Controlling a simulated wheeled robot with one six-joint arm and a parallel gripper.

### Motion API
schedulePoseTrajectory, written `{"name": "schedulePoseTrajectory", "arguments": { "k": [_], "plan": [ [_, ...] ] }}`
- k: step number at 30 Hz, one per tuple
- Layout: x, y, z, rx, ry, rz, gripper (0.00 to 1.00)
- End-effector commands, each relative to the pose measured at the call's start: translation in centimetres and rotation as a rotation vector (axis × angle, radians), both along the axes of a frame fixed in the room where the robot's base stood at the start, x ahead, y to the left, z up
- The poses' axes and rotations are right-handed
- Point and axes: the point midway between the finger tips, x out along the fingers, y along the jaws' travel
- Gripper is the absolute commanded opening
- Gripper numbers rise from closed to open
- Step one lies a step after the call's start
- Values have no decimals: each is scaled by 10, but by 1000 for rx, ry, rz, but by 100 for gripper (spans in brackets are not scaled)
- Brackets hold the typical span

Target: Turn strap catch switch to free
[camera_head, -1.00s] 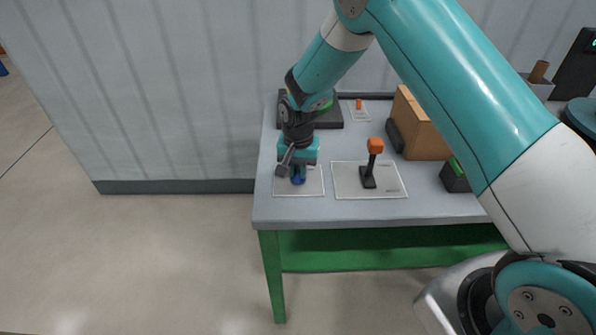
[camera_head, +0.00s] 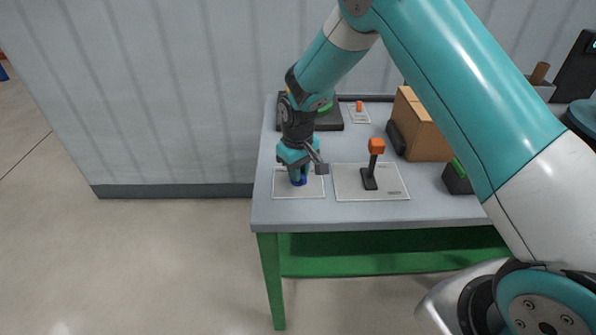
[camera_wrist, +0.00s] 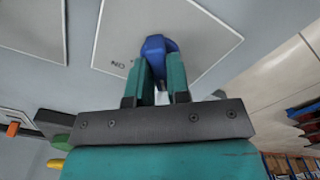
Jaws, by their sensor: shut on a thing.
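The switch is a blue knob (camera_head: 299,181) on a pale plate (camera_head: 314,190) at the table's front left. It also shows in the wrist view as a blue knob (camera_wrist: 155,46) on its plate (camera_wrist: 112,33), with lettering that looks like "ON" beside it. My gripper (camera_head: 298,172) points down over the plate, its teal fingers shut on the knob's sides. In the wrist view the gripper (camera_wrist: 160,75) has one finger on each side of the knob. The fingers hide part of the knob, and its exact setting is not clear.
An orange-topped lever (camera_head: 376,147) stands on a second plate close to the right. A cardboard box (camera_head: 423,130) and a green-topped dark block (camera_head: 456,177) lie farther right. A small orange switch (camera_head: 359,106) is behind. The table's front edge (camera_head: 350,224) is near.

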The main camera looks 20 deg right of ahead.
Motion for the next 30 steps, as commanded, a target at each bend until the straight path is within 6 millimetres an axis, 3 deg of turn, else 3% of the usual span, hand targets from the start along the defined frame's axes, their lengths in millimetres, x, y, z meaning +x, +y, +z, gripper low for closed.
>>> {"name": "schedulePoseTrajectory", "arguments": {
  "k": [9, 24, 25, 27, 28, 30],
  "plan": [
    [2, 1, 2, 3, -7, 105, 0],
    [2, 2, 2, 3, -8, 123, 0],
    [2, 2, 2, 3, -8, 123, 22],
    [2, 2, 2, 3, -7, 123, 38],
    [2, 1, 2, 3, -7, 122, 43],
    [2, 1, 1, 2, -6, 121, 43]
  ]
}}
